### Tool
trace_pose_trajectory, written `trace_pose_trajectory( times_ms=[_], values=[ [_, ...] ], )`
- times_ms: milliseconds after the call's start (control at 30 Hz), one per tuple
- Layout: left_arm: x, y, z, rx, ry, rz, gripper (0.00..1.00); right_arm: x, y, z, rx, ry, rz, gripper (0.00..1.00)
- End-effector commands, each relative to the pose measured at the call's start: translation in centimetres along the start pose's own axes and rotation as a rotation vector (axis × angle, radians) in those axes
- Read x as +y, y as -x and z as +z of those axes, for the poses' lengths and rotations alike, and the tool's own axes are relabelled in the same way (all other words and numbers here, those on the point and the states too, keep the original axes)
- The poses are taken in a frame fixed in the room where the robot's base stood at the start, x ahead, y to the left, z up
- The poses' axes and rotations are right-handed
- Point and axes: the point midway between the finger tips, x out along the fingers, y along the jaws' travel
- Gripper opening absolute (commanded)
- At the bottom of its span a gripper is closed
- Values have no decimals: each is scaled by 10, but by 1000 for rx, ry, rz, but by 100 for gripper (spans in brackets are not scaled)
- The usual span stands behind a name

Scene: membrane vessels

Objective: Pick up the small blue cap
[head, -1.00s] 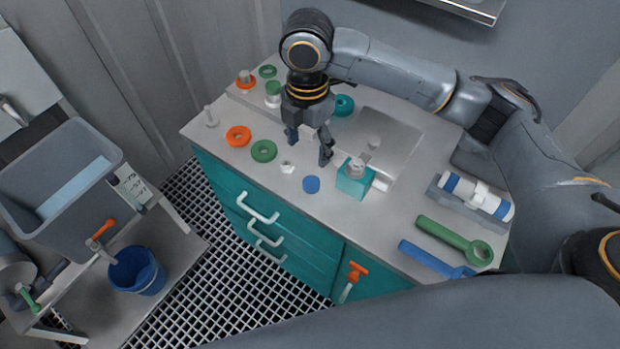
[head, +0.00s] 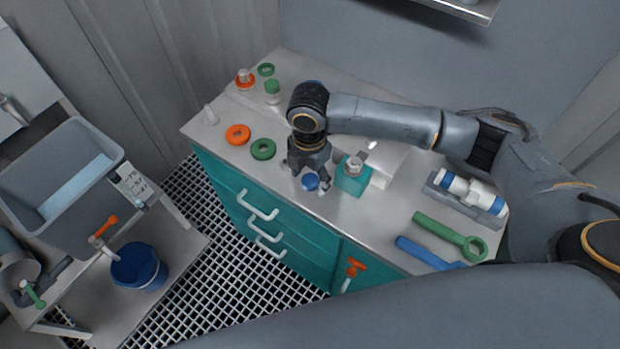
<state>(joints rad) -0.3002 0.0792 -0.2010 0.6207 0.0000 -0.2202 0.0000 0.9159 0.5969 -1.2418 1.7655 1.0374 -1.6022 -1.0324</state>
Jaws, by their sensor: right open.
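The small blue cap (head: 310,182) lies on the grey worktop near its front edge, left of the teal block. My right gripper (head: 309,186) is over it, pointing down, with its fingers apart on either side of the cap. The cap shows between the fingers; I cannot tell whether they touch it. My left gripper is not in view.
The teal block (head: 352,178) with a metal fitting stands close right of the gripper. Orange (head: 238,134) and green (head: 263,149) rings lie to the left. A green wrench (head: 450,236), a blue wrench (head: 428,253) and a white cylinder in a cradle (head: 472,193) lie right.

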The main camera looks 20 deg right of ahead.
Motion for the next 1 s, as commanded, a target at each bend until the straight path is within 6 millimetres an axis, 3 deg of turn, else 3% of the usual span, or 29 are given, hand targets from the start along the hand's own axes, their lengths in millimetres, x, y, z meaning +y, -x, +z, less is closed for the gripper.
trace_pose_trajectory(
  times_ms=[100,133,333,767,1000],
  values=[
    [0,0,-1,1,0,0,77,0,0,0,0,1,0,64],
    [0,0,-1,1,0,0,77,0,0,0,0,1,0,60],
    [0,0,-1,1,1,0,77,0,0,0,1,1,0,20],
    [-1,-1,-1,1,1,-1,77,0,4,0,1,1,1,20],
    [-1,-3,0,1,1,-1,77,1,33,0,1,3,4,20]
  ],
)
